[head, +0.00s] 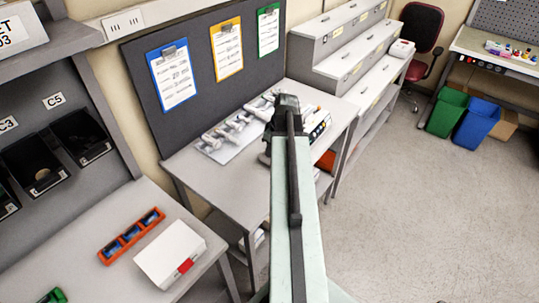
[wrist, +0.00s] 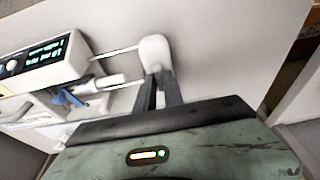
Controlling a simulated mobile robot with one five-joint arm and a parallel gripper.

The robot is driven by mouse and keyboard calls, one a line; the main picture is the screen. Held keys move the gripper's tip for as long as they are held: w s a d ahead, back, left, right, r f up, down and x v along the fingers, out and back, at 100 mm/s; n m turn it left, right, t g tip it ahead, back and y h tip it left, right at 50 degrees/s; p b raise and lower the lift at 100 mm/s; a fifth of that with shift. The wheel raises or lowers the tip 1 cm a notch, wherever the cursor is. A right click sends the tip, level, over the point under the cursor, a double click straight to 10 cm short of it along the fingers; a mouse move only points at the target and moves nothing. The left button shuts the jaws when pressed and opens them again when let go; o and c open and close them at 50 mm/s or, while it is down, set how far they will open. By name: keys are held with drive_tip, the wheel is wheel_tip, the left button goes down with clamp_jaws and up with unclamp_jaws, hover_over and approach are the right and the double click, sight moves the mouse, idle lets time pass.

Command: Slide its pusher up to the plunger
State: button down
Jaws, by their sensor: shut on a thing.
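The pump (wrist: 45,58) with a lit green display is at the upper left of the wrist view. Its white pusher (wrist: 154,50) stands to the right of the pump on thin rods. My gripper (wrist: 160,85) is shut on the lower part of the pusher; the fingertips partly hide the contact. The syringe plunger (wrist: 108,80) lies left of the fingers, below the upper rod. I cannot tell clearly whether the pusher touches it. In the head view my gripper (head: 287,103) is over the table's right part, and my arm hides much of what is there.
Several other white devices (head: 235,130) stand in a row on the same table (head: 225,190), left of my arm. A nearer bench holds an orange tray (head: 132,236) and a white box (head: 170,252). Stepped drawers (head: 345,45) stand behind. The floor (head: 430,210) at right is clear.

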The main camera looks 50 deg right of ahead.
drive_tip(key=shift+w+d, duration=0.15)
drive_tip(key=shift+d, duration=1.45)
drive_tip(key=c, duration=1.5)
unclamp_jaws()
drive_tip(key=p+v, duration=0.2)
drive_tip(key=w+p+v, duration=0.1)
drive_tip(key=p+v, duration=0.4)
drive_tip(key=shift+w+r, duration=0.15)
drive_tip(key=shift+w, duration=0.25)
drive_tip(key=shift+a, duration=0.1)
